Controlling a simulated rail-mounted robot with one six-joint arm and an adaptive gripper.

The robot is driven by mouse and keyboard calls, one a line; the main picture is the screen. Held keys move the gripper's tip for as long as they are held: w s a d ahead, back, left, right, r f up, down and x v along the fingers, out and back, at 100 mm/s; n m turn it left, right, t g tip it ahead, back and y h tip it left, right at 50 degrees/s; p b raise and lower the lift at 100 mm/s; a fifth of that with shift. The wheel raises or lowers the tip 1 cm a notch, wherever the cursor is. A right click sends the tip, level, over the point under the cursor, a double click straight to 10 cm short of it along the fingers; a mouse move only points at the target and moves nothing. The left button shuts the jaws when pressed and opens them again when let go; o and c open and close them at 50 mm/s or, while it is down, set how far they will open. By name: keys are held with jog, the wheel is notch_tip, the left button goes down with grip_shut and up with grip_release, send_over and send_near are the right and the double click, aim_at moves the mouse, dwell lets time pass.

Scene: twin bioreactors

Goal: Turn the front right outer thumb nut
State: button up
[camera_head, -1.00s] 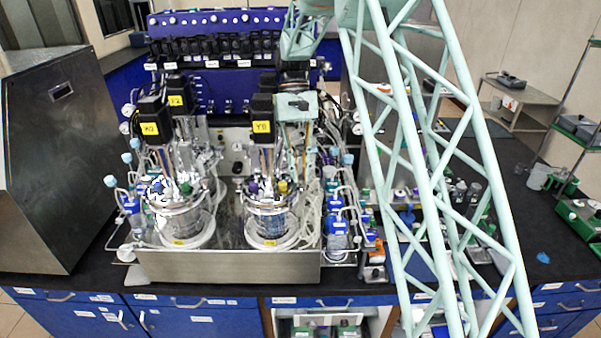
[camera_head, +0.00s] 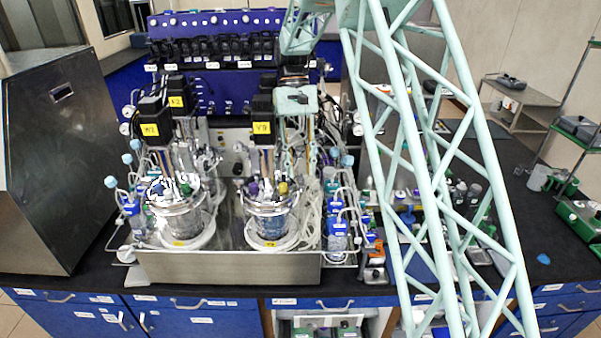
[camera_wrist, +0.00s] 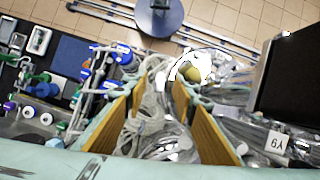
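The right bioreactor vessel (camera_head: 270,222) stands at the front of the steel tray, with a crowded metal head plate and a yellow-labelled black motor (camera_head: 262,127) above it. An olive-yellow round knob (camera_head: 283,188) sits at the right side of its head; it also shows in the wrist view (camera_wrist: 193,73), just past the right fingertip. I cannot pick out the front right outer thumb nut with certainty. My gripper (camera_wrist: 165,80) points down beside the motor, its two yellow-padded fingers apart. I cannot tell whether a fingertip touches anything.
The left bioreactor vessel (camera_head: 183,222) stands close by on the same steel tray (camera_head: 225,266). Blue-capped bottles and loose tubing (camera_head: 338,225) crowd the right side. A large steel cabinet (camera_head: 58,160) stands at the left.

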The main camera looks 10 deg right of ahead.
jog(key=v, duration=1)
dwell(0.3)
jog(key=shift+s+r, duration=0.1)
jog(key=s+r+t+b, duration=0.2)
jog(key=s+b, duration=0.2)
jog(key=s, duration=0.5)
jog(key=s+d+r+t+b, duration=0.1)
jog(key=s+r+b, duration=0.15)
jog(key=s, duration=0.65)
jog(key=s+r+t+b, duration=0.15)
jog(key=s+b, duration=0.35)
jog(key=s, duration=0.5)
jog(key=s+f+t+b, duration=0.1)
jog(key=s+f+b, duration=0.2)
jog(key=s+f, duration=0.2)
jog(key=s+f+t+b, duration=0.1)
jog(key=s+f, duration=0.4)
jog(key=s, duration=0.6)
jog(key=s+f+t+b, duration=0.2)
jog(key=s+f+b, duration=0.2)
jog(key=s, duration=0.5)
jog(key=shift+d+f+b, duration=0.25)
jog(key=shift+f+b, duration=0.1)
jog(key=shift+f, duration=0.4)
